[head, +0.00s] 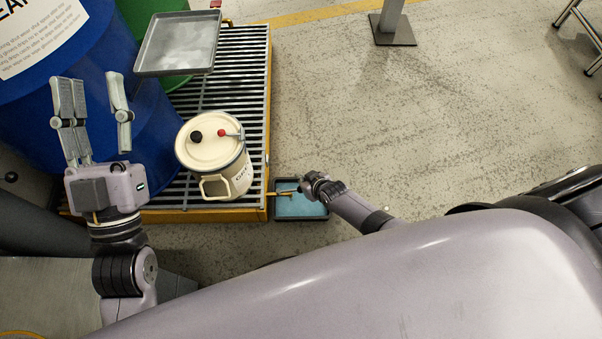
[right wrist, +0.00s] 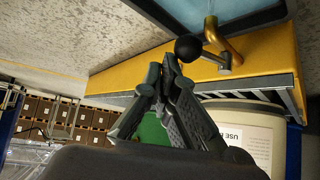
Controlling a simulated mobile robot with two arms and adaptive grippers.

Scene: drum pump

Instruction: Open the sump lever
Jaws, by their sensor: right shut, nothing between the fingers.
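The sump lever (right wrist: 188,48) has a black ball knob on a short stem beside a bent brass spout (right wrist: 232,48), on the side of the yellow sump pallet (right wrist: 140,70). In the head view the spout (head: 286,193) reaches over a small tray. My right gripper (right wrist: 172,68) is shut and empty, its fingertips close to the black knob; I cannot tell whether they touch. In the head view my right gripper (head: 308,186) is small and seen from above, over the tray's edge. My left gripper (head: 92,80) is open and empty beside the blue drum.
A small tray of bluish liquid (head: 301,206) lies on the floor under the spout. A cream can (head: 212,145) stands on the grating (head: 245,80). A grey metal tray (head: 180,43) rests at the back, near a blue drum (head: 150,115). The floor to the right is mostly clear.

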